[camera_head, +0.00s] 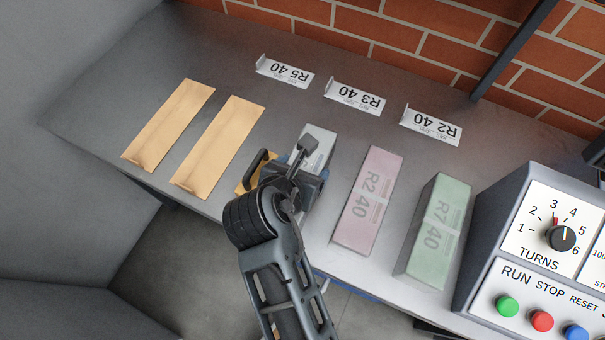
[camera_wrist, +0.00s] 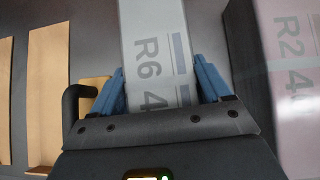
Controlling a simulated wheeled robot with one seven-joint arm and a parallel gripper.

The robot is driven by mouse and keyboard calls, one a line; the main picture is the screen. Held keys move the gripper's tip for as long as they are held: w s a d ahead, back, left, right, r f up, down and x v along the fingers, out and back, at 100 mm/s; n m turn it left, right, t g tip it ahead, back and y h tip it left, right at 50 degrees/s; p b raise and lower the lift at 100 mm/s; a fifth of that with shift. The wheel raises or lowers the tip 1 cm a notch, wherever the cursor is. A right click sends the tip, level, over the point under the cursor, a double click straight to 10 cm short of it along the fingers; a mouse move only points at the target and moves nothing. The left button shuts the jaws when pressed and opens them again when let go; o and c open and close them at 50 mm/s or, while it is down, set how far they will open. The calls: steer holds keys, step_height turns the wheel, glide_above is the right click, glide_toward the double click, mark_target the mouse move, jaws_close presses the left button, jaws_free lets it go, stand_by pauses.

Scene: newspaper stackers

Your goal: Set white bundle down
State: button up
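The white bundle (camera_head: 320,142), marked R6 40, lies in line with the other bundles, partly hidden by my gripper in the head view. My gripper (camera_head: 306,172) is over its near part. In the wrist view, the blue fingers of my gripper (camera_wrist: 160,85) are on either side of the white bundle (camera_wrist: 152,25) and appear to touch both its sides. The bundle looks level, with its top at about the height of the pink one. Whether its underside touches the table cannot be told.
A pink bundle (camera_head: 368,198) and a green bundle (camera_head: 435,230) stand to the right. Tan sheets (camera_head: 218,145) lie to the left, one partly under my gripper. Label cards (camera_head: 355,97) stand behind. A control panel (camera_head: 540,255) is at right. The table's back left is clear.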

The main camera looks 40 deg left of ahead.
steer(key=c, duration=1.2)
steer(key=shift+a+r, duration=0.1)
steer(key=shift+r, duration=0.05)
steer(key=shift+r, duration=0.1)
